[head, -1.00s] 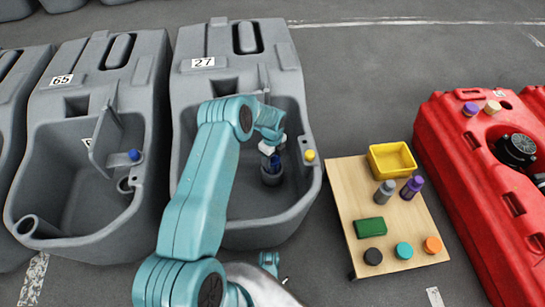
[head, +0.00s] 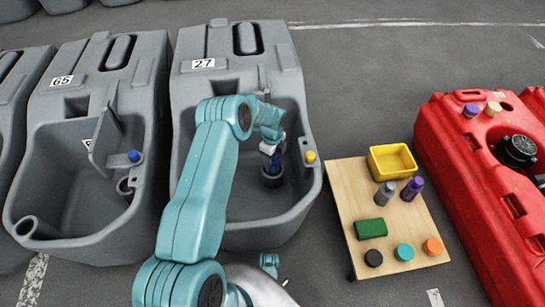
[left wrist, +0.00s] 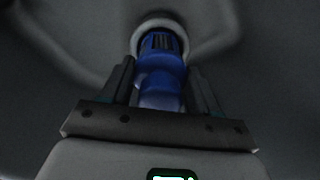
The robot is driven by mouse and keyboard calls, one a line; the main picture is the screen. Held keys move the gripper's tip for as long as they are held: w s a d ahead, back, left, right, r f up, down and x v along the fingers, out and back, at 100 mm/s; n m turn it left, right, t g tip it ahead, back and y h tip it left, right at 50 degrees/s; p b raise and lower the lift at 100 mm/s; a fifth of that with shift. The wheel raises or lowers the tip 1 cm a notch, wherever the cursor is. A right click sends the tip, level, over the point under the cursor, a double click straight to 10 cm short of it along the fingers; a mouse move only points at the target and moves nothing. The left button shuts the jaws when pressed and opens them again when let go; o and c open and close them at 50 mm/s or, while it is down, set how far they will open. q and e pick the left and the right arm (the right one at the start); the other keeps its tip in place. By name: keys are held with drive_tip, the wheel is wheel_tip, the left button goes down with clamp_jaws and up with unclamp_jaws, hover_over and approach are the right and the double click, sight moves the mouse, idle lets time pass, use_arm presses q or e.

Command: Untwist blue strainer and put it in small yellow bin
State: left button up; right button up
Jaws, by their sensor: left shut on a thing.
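The blue strainer (head: 269,161) stands upright in a round grey socket (head: 271,181) inside tank 27. In the left wrist view the strainer (left wrist: 161,75) has a slotted far end within the pale ring of the socket. My left gripper (head: 272,151) reaches down into the tank and is shut on the strainer. In the left wrist view its dark fingers (left wrist: 160,82) lie on both sides of the blue body. The small yellow bin (head: 374,161) sits on the far end of a wooden table, right of the tank, and looks empty. My right gripper is not in view.
The wooden table (head: 390,228) also holds a grey bottle (head: 385,195), a purple bottle (head: 412,188), a green block (head: 371,228) and several round caps. Tank walls surround my gripper. A red tank (head: 480,180) stands at the right.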

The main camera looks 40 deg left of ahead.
use_arm(q)
drive_tip(key=shift+r, duration=0.55)
idle(0.4)
drive_tip(key=shift+r+p, duration=2)
drive_tip(key=shift+r, duration=0.95)
drive_tip(key=shift+r+p, duration=1.8)
drive_tip(key=shift+r, duration=1.25)
drive_tip(key=shift+r+p, duration=1.85)
drive_tip(key=shift+r, duration=1.15)
drive_tip(key=shift+r+p, duration=1.85)
drive_tip(key=shift+r, duration=1.1)
